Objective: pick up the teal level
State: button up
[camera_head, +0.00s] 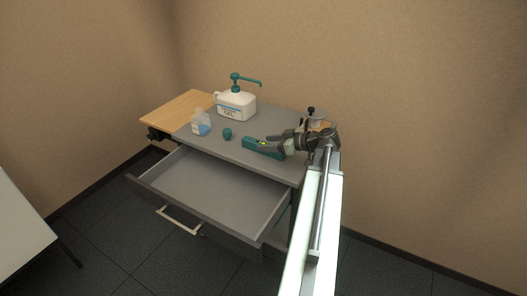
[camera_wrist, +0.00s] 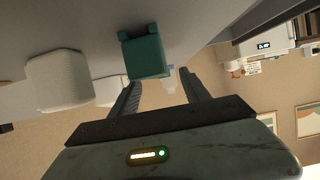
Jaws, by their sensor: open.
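The teal level (camera_head: 249,144) lies on the grey top of the cabinet near its front edge in the head view, with a small yellow-green spot on it. In the wrist view the teal level (camera_wrist: 145,57) shows as a block by the fingertips. My gripper (camera_head: 262,144) comes in from the right, over part of the level. In the wrist view my gripper (camera_wrist: 161,77) has its fingers spread apart, with nothing clamped. I cannot tell whether a finger touches the level.
A teal cap (camera_head: 227,134), a bottle of blue liquid (camera_head: 200,124) and a white gel pump bottle (camera_head: 236,106) stand left of the level. An open empty drawer (camera_head: 205,185) juts out below. A wooden side board (camera_head: 176,110) is at left. The wall is close behind.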

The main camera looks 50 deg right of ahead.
aim_at(250, 143)
jog(key=x, duration=0.3)
jog(key=shift+d+f, duration=0.1)
jog(key=shift+s, duration=0.1)
grip_shut()
